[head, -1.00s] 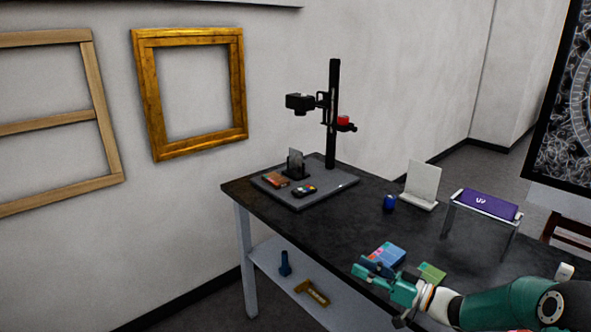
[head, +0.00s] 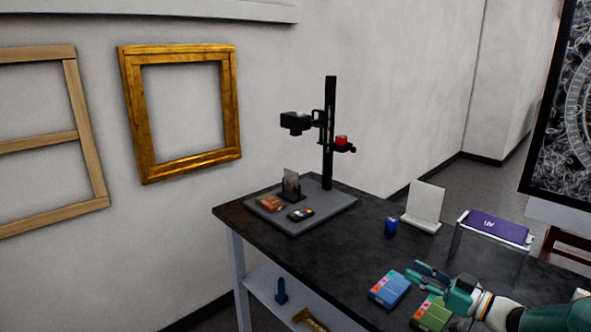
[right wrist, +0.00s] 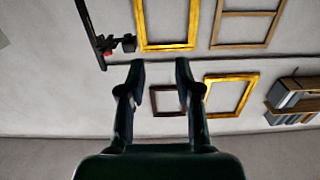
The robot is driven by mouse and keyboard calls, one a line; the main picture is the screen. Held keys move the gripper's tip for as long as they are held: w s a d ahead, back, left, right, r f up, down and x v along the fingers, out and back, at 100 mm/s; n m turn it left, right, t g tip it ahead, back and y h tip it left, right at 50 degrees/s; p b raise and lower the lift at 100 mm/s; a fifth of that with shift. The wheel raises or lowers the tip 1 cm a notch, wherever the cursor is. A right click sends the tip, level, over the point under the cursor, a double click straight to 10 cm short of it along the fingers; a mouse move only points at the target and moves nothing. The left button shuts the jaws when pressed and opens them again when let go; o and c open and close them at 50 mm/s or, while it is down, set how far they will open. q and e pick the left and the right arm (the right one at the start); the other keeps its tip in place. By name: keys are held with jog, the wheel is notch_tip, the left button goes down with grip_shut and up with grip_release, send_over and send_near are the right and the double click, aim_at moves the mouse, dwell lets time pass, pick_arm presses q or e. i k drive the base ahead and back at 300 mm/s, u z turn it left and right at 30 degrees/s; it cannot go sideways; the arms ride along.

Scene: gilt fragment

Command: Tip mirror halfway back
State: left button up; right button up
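A small grey upright plate in a dark holder (head: 291,185), which looks like the mirror, stands on the grey base of the camera stand in the head view. It is too small to tell its exact tilt. My right gripper (head: 425,272) is at the lower right, above the table's near part, well to the right of and nearer than the plate. Its two fingers are apart with nothing between them, as the right wrist view (right wrist: 160,76) also shows. My left gripper is not in view.
The stand's black column (head: 330,130) carries a camera (head: 296,122) above the plate. Blue (head: 389,288) and green (head: 430,313) boxes lie near my gripper.

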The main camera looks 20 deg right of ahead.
aim_at(291, 179)
jog(key=u, duration=0.05)
jog(key=i, duration=1.75)
